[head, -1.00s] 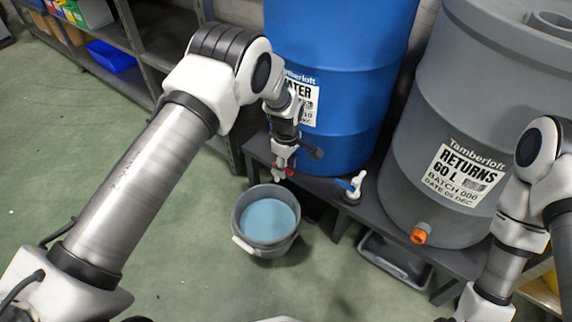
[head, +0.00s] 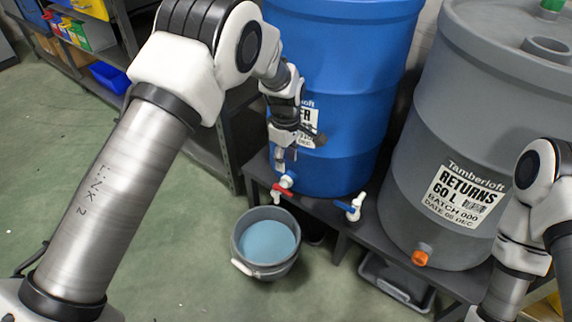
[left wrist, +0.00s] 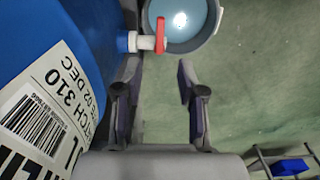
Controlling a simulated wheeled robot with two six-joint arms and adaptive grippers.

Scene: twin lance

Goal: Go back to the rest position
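My left gripper (head: 284,160) is in front of the blue water drum (head: 345,60), just above its red-handled tap (head: 283,188). In the left wrist view the left gripper (left wrist: 158,92) is open, with nothing between its fingers, and the red tap handle (left wrist: 160,36) lies beyond the fingertips, apart from them. A grey bucket (head: 240,245) with bluish liquid stands on the floor below the tap; it also shows in the left wrist view (left wrist: 208,40). My right arm is at the right edge of the head view; its gripper is out of the picture.
A grey returns drum (head: 410,150) with an orange outlet (head: 420,258) stands on the dark bench. A blue-handled tap (head: 352,208) sits at the bench's front edge. A dark tray (head: 395,285) lies beneath. Shelving (head: 125,50) is at back left. The left floor is clear.

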